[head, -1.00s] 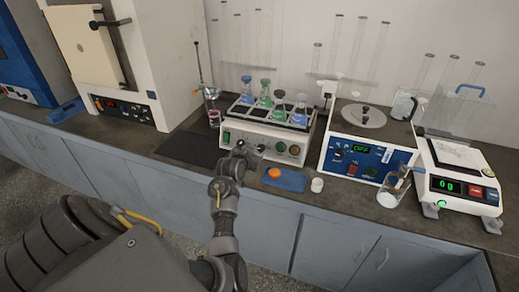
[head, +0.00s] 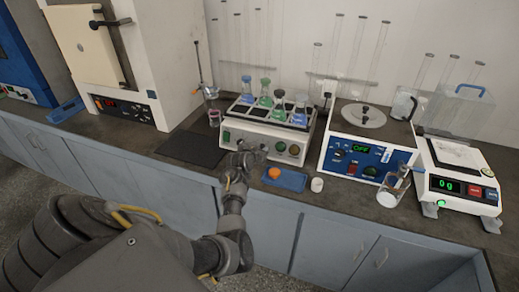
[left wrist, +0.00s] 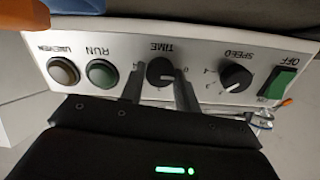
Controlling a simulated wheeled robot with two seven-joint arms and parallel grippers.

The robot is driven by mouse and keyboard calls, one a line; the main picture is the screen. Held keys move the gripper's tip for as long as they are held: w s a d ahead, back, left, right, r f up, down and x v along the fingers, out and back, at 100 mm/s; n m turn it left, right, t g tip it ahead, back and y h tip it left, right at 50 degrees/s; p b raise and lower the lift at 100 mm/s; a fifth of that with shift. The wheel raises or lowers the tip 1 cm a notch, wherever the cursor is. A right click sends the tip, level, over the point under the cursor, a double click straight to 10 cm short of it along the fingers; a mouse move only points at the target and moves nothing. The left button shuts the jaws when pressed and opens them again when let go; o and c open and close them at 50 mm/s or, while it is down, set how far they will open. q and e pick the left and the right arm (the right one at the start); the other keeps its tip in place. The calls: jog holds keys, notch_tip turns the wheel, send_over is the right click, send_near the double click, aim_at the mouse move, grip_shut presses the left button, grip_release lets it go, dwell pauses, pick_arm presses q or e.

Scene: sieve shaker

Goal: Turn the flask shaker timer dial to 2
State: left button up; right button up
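The flask shaker (head: 226,126) stands on the bench with several flasks on top. Its front panel appears upside down in the left wrist view. There, the black TIME dial (left wrist: 160,72) sits between the two fingers of my left gripper (left wrist: 160,80). The fingers straddle the dial with what looks like a narrow gap; contact cannot be made out. The dial's pointer setting is not readable. In the head view my left gripper (head: 245,152) is at the panel and hides the dial. My right gripper is not in view.
Beside the TIME dial are the SPEED dial (left wrist: 236,78), the green power switch (left wrist: 278,82) and the RUN button (left wrist: 102,73).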

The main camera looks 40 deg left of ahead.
pick_arm(q)
jog(key=c, duration=0.5)
jog(key=shift+o, duration=0.2)
jog(key=shift+m, duration=0.3)
jog(key=shift+m+p, duration=0.4)
jog(key=shift+m, duration=0.6)
jog(key=m+p, duration=0.1)
jog(key=m, duration=0.4)
jog(key=shift+d, duration=0.1)
jog(key=m, duration=0.5)
jog(key=shift+f+y+p, duration=0.1)
jog(key=shift+y+p, duration=0.2)
jog(key=shift+p, duration=0.05)
jog(key=shift+d+f+m, duration=0.1)
jog(key=shift+m, duration=2.2)
